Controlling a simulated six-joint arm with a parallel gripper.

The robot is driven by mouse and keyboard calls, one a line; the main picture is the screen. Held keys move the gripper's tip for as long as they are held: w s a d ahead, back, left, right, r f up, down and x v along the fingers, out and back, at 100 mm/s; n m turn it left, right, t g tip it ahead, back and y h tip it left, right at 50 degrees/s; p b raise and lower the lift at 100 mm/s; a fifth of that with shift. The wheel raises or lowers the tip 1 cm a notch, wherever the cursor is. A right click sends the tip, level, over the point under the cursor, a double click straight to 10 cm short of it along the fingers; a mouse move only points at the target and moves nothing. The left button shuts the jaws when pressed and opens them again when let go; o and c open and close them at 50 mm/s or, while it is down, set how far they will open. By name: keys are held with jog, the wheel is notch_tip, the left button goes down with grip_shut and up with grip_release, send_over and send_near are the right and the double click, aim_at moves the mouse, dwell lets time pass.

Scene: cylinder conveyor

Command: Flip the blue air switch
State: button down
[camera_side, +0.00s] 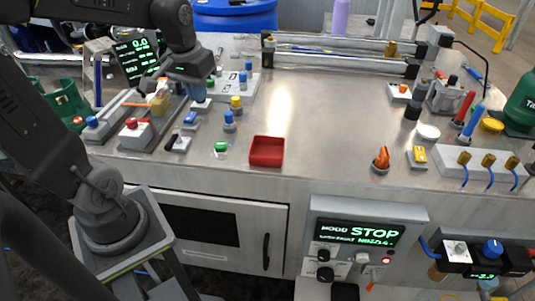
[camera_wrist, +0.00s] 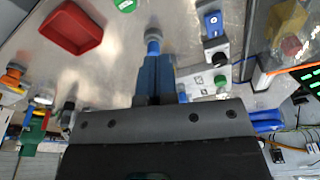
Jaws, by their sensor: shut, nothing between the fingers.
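A blue switch (camera_side: 190,118) sits on a small grey base on the metal table; it also shows in the wrist view (camera_wrist: 213,25). I take it for the air switch, though other blue controls stand near it. My gripper (camera_side: 199,97) points down just behind the switch and appears apart from it. In the wrist view my gripper's blue fingers (camera_wrist: 155,68) are together, with nothing between them. A blue round-topped knob (camera_side: 229,118) stands to the right of the switch.
A red tray (camera_side: 267,151) and a green button (camera_side: 221,147) lie toward the table's front edge. The table centre (camera_side: 325,110) is clear.

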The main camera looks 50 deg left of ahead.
jog(key=s+d+r+m+t+h, duration=0.1)
jog(key=s+d+m, duration=0.4)
jog(key=d, duration=0.8)
jog(key=s+r+t, duration=0.1)
jog(key=t, duration=0.1)
jog(key=shift+d+m+t, duration=0.2)
jog(key=shift+m+t, duration=0.2)
notch_tip(320, 180, up, 2)
jog(key=n+g, duration=0.6)
jog(key=n, duration=0.3)
send_over(192, 114)
jog(key=shift+a+r, duration=0.1)
jog(key=shift+r, duration=0.1)
notch_tip(192, 114, down, 14)
jog(key=shift+f, duration=0.1)
